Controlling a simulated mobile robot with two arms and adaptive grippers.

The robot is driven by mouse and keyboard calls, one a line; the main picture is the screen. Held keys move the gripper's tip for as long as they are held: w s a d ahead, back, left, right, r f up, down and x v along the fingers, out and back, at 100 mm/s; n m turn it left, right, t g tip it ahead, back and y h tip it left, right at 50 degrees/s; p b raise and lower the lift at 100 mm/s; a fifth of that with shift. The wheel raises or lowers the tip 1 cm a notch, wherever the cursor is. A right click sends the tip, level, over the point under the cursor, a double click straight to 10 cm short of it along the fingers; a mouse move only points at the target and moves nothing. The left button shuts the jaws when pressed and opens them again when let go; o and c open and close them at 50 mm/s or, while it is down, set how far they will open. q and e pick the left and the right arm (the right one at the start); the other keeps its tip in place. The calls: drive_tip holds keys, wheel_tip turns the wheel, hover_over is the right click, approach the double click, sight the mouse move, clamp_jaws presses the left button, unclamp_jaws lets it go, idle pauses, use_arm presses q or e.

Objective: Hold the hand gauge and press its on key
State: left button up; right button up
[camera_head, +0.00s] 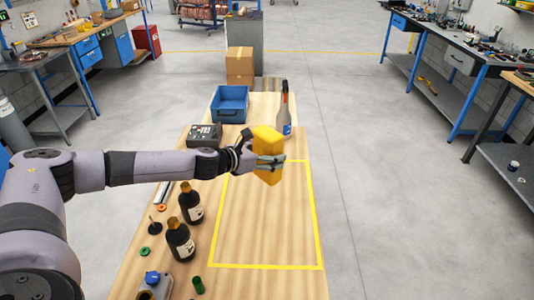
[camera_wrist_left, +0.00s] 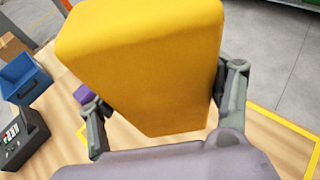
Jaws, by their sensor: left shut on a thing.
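The hand gauge (camera_head: 267,138) is a yellow block-shaped body, held up above the wooden table (camera_head: 255,225). My left gripper (camera_head: 264,161) is shut on it, with fingers on opposite sides. In the left wrist view the gauge (camera_wrist_left: 145,65) fills the upper middle, with a finger at its left and right. That view shows a plain yellow face; no on key can be made out, and the gauge's other faces are hidden. My right gripper is not in view.
A yellow outline (camera_head: 318,225) marks bare tabletop below the gauge. A blue bin (camera_head: 230,104), a dark keypad device (camera_head: 204,135) and a tall bottle (camera_head: 284,115) stand behind.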

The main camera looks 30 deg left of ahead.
use_arm(q)
drive_tip(key=shift+f+b, duration=0.7)
drive_tip(key=shift+f, duration=0.3)
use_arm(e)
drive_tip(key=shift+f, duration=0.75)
use_arm(q)
drive_tip(key=shift+f, duration=0.35)
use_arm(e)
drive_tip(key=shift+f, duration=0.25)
use_arm(q)
drive_tip(key=shift+f+b, duration=0.75)
drive_tip(key=shift+b, duration=0.05)
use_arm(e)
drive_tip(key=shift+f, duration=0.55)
use_arm(q)
drive_tip(key=shift+f, duration=0.35)
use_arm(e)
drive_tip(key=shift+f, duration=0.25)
use_arm(q)
drive_tip(key=shift+f+b, duration=3.15)
drive_tip(key=shift+f, duration=0.8)
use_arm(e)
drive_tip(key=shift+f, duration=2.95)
use_arm(q)
drive_tip(key=shift+s+f, duration=0.15)
drive_tip(key=shift+f, duration=0.1)
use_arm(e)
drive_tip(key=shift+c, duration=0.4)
